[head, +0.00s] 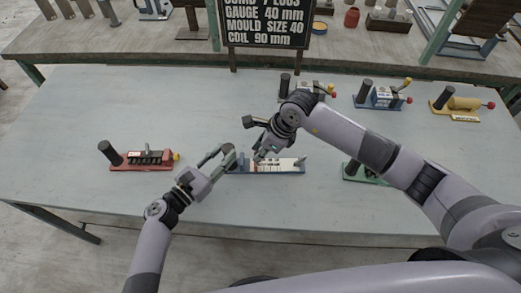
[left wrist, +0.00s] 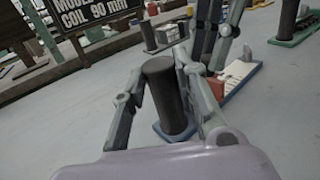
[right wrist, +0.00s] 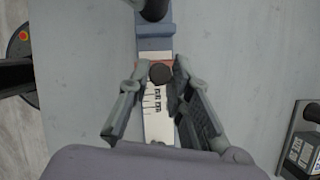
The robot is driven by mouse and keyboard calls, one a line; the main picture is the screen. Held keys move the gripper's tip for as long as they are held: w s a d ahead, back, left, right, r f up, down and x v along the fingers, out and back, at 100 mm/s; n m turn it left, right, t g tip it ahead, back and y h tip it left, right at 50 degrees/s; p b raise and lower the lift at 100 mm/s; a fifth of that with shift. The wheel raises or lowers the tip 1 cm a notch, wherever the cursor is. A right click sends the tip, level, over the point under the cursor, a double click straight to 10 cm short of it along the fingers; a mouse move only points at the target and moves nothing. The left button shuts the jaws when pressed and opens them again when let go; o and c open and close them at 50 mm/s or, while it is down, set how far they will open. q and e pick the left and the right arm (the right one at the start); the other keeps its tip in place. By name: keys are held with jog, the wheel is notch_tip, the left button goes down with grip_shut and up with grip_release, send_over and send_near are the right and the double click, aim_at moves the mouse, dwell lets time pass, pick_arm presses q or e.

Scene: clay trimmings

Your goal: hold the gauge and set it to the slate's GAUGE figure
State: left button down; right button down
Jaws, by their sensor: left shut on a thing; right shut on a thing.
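The gauge (head: 290,168) lies on the table, a blue base with a white marked scale (right wrist: 153,108). Its dark upright post (left wrist: 166,98) is at its left end. My left gripper (head: 228,155) is shut on this post, one finger on each side. A reddish slider (left wrist: 217,88) with a dark round knob (right wrist: 160,73) sits on the scale. My right gripper (head: 262,154) is shut on the knob from above. The slider's exact reading is too small to tell. The slate (head: 265,22) behind reads GAUGE 40 mm.
A red-based device (head: 140,160) stands left of the gauge and a green-based one (head: 362,173) right of it, partly behind my right arm. Several similar devices, including a yellow one (head: 462,104), stand along the back right. The table's front left is clear.

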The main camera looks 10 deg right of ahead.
dwell(0.3)
jog(key=shift+d, duration=0.55)
jog(key=c, duration=1.5)
grip_release()
jog(key=shift+s, duration=0.1)
jog(key=shift+o, duration=0.2)
jog(key=v, duration=1.2)
jog(key=shift+a, duration=0.1)
pick_arm(q)
jog(key=c, duration=1.2)
grip_release()
